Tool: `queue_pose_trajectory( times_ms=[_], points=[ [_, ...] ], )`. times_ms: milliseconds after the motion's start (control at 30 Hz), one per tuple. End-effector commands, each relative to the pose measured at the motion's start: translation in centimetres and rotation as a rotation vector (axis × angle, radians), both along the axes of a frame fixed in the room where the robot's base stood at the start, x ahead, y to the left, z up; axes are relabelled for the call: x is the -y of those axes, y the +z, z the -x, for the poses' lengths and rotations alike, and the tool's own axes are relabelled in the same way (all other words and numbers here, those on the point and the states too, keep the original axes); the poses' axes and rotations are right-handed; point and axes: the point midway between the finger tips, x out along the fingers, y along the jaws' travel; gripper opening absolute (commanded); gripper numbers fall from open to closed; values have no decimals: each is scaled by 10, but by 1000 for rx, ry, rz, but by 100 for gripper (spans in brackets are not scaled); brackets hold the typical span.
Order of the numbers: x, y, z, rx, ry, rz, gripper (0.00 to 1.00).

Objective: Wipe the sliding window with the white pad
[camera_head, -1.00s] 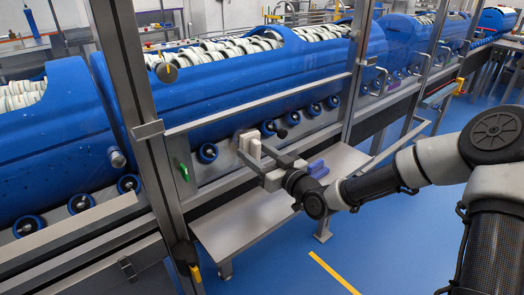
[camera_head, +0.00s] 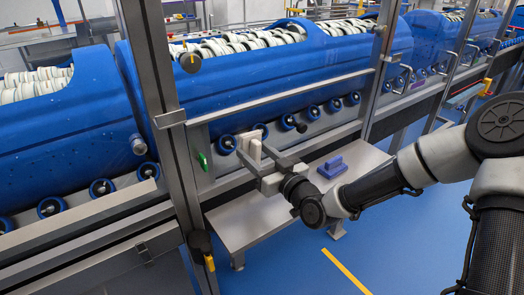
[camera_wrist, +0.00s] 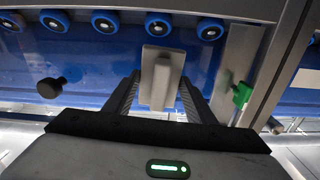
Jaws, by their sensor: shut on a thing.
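The white pad (camera_head: 250,146) is in my gripper (camera_head: 258,158), which is shut on it at the lower left part of the sliding window (camera_head: 290,97). The window is a clear pane in a grey metal frame, with blue tubs behind it. In the wrist view, the pad (camera_wrist: 160,78) stands between the two dark fingers of my gripper (camera_wrist: 160,100), its flat face toward the pane. It looks close to the pane, but I cannot tell whether it touches. The green latch (camera_head: 203,161) is just left of the pad, and shows in the wrist view (camera_wrist: 242,95).
A grey shelf (camera_head: 240,222) lies below my gripper, with a blue block (camera_head: 332,167) on it. A metal post (camera_head: 165,120) stands left of the window and another (camera_head: 381,60) to the right. A dark knob (camera_head: 188,62) is at the upper left. Blue floor is open in front.

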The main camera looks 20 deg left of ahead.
Motion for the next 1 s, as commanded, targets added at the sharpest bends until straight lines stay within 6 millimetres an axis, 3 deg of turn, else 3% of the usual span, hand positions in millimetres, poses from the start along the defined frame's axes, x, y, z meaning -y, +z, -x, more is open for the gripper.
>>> queue_pose_trajectory(
  times_ms=[267, 667, 1000],
  points=[
    [-10, 2, 13, 2, 2, 0, 29],
    [-7, 28, 13, 1, -3, 1, 29],
    [4, 27, -2, 2, -6, 1, 29]
  ],
)
